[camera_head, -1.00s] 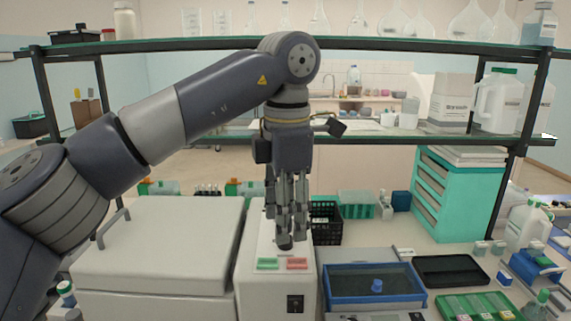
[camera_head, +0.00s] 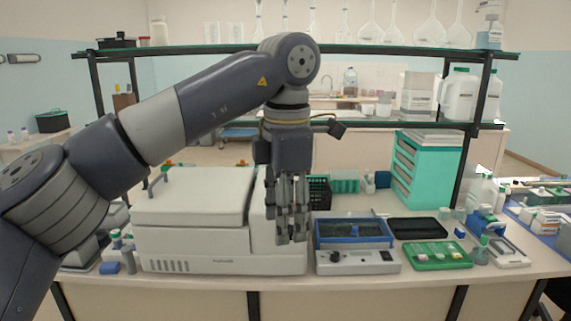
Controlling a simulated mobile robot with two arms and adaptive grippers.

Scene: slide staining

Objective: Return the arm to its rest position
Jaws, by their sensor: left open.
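My left arm comes in from the left, bends at the top of the view and points down. My left gripper (camera_head: 288,222) hangs with its fingers downward in front of the right part of the white bench machine (camera_head: 195,240). It is open, with nothing visible between its fingers. The fingers hide part of the machine's right end. My right arm and right gripper are not in view.
Right of the gripper are a blue-framed tray (camera_head: 353,232), a grey device with a knob (camera_head: 357,262), a black tray (camera_head: 417,229) and a green slide tray (camera_head: 438,255). A teal drawer unit (camera_head: 421,172) stands behind. A glass shelf (camera_head: 390,48) spans above.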

